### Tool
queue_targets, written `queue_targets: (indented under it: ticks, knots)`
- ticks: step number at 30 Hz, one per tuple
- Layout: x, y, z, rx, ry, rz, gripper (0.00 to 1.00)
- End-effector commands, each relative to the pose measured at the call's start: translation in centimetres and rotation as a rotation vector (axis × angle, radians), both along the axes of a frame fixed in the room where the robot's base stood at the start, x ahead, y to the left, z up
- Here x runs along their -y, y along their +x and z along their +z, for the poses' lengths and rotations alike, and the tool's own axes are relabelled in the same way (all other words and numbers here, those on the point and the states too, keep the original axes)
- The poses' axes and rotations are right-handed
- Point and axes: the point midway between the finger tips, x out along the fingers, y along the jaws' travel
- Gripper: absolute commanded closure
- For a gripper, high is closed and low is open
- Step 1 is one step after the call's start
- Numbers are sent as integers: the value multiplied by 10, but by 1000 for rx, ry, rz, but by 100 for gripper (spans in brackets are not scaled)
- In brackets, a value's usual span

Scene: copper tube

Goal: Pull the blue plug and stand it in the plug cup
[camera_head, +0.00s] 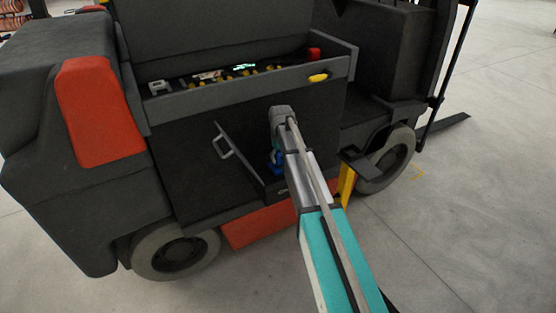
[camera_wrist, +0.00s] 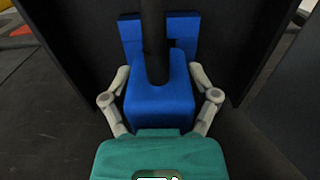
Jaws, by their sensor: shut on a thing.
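The blue plug (camera_wrist: 160,105) is in the middle of the wrist view, with a dark cable (camera_wrist: 155,45) rising from it. My gripper (camera_wrist: 160,84) has one grey finger on each side of the plug and is shut on it. A second blue block (camera_wrist: 183,27) lies right behind the plug; I cannot tell whether the two are joined. In the head view a small patch of blue (camera_head: 276,158) shows beside my arm, low in the truck's side opening, and my arm hides most of the gripper. I cannot make out the plug cup.
A dark forklift (camera_head: 230,110) with orange panels fills the head view. An open panel with a grey handle (camera_head: 224,140) stands left of my arm. Clear concrete floor (camera_head: 460,200) lies right.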

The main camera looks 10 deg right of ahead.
Motion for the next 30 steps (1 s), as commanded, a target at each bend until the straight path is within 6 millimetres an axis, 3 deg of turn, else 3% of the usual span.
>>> queue_targets:
  ticks: [30]
  knots:
    - [-1, 0, 30, -1, 0, 1, 87]
